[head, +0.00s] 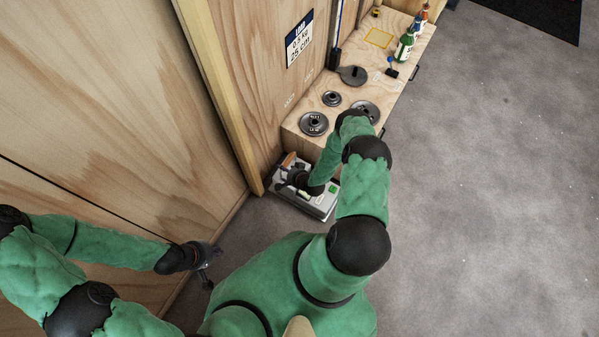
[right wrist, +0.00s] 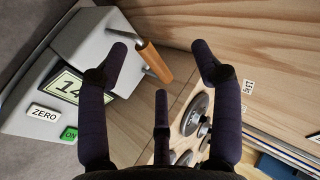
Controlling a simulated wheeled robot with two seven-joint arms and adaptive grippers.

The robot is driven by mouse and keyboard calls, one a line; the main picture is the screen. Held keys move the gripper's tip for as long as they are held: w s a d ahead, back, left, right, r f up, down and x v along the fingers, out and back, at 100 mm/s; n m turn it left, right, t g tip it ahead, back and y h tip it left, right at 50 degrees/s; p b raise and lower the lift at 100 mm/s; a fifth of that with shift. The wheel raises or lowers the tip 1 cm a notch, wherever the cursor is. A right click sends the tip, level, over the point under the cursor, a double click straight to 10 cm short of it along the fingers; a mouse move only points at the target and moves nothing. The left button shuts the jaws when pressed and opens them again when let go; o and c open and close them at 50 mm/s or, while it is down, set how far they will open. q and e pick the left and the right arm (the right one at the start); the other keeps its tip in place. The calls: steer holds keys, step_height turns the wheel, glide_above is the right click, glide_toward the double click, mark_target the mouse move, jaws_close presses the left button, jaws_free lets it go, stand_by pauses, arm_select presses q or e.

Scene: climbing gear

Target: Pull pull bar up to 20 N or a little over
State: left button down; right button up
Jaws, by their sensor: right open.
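The pull bar (right wrist: 154,62) is a wooden grip on a metal bracket at the grey force gauge; in the right wrist view it lies between my fingertips. My right gripper (right wrist: 160,66) is open, with its fingers spread around the bar and not closed on it. The gauge's grey housing (head: 317,204) sits on the floor at the end of the wooden bench in the head view. Its display (right wrist: 66,88) shows digits starting "14"; a finger hides the rest. My left gripper (head: 203,258) hangs near the wooden wall, away from the gauge; its jaw state is unclear.
The wooden bench (head: 295,137) carries several dark weight plates (head: 313,124) and bottles (head: 405,45). A plywood wall and a post (head: 222,90) stand close on the left. A ZERO button (right wrist: 44,113) and green ON button (right wrist: 70,134) are on the gauge. Open floor lies right.

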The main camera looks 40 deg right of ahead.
mark_target(290, 159)
steer(key=s+d+f+m+t+h, duration=0.2)
steer(key=d+f+m, duration=0.15)
steer(key=d, duration=0.25)
steer(key=shift+n, duration=0.35)
steer(key=b+x, duration=0.1)
steer(key=x, duration=0.2)
steer(key=b+x, duration=0.2)
steer(key=x, duration=0.2)
steer(key=b+x, duration=0.2)
steer(key=x, duration=0.2)
steer(key=shift+a+f, duration=0.2)
steer(key=shift+a, duration=0.1)
steer(key=shift+w, duration=0.1)
jaws_close()
steer(key=shift+w+d+r+p, duration=0.15)
steer(key=shift+r+p, duration=1.3)
steer(key=shift+r, duration=0.85)
stand_by(0.6)
